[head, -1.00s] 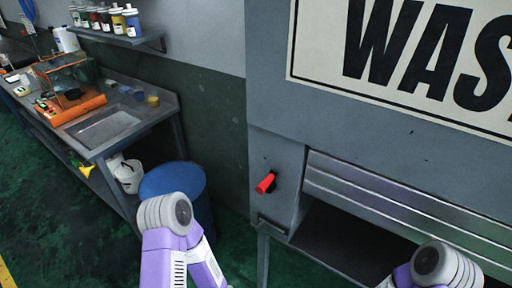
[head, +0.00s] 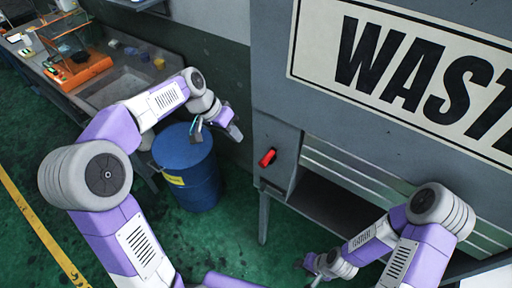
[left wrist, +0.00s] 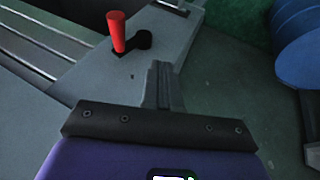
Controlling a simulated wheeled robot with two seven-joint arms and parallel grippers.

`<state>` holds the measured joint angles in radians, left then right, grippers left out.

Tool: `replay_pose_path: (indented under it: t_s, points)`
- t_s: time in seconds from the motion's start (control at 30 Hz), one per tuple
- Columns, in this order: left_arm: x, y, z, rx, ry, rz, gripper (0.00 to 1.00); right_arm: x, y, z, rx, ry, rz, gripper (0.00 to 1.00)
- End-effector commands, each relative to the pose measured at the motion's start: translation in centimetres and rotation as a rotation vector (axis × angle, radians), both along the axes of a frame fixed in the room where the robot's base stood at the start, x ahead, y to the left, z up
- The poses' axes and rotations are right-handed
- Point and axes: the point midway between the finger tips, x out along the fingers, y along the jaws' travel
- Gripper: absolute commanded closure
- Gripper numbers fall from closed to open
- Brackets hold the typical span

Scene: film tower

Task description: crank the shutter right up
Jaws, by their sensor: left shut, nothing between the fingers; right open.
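The shutter (head: 345,168) is a set of grey metal slats on the front of a big grey cabinet, with a dark opening below it. The crank's red handle (head: 267,158) sticks out of the panel left of the shutter. In the left wrist view the red handle (left wrist: 117,32) stands on a black crank arm (left wrist: 139,41). My left gripper (head: 235,132) is shut and empty, left of the handle and apart from it. Its fingers (left wrist: 162,78) show below and right of the handle in the wrist view. My right gripper (head: 314,264) is open, low in front of the cabinet.
A blue drum (head: 188,165) stands on the green floor left of the cabinet, below my left forearm. A workbench with a sink (head: 118,88) and an orange device (head: 78,68) is at the back left. A large sign (head: 400,75) is on the cabinet above the shutter.

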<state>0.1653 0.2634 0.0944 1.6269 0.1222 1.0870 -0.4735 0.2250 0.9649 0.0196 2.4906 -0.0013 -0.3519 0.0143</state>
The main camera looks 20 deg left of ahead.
Motion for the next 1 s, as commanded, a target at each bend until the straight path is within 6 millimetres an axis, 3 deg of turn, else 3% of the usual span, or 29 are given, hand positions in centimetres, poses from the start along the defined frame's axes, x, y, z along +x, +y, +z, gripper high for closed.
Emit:
replay_pose_path:
  t_s: [0.03, 0.1, 0.27, 0.47, 0.8, 1.0]
  points:
    - [-0.4, 0.5, 2.5, 0.000, -0.025, -0.024, 1.00, 0.0, 0.0, 0.0, 0.000, 0.000, 0.000, 0.56]
    - [-1.1, 0.8, 4.8, 0.000, -0.042, -0.055, 1.00, 0.0, 0.0, 0.0, 0.000, 0.000, 0.000, 0.56]
    - [-1.9, 1.0, 6.8, -0.002, -0.054, -0.090, 1.00, 0.0, 0.0, 0.0, 0.000, 0.000, 0.000, 0.56]
    - [-1.6, -0.3, 4.5, -0.003, -0.049, -0.094, 1.00, 0.0, 0.0, -0.2, 0.000, -0.001, 0.000, 0.56]
    - [-0.2, -3.7, -1.8, -0.002, -0.049, -0.093, 1.00, 0.0, 0.0, -0.4, 0.000, 0.000, 0.000, 0.56]
    - [-1.1, -6.1, -2.8, -0.002, -0.051, -0.092, 1.00, 0.0, 0.0, -0.3, 0.000, 0.000, 0.000, 0.56]
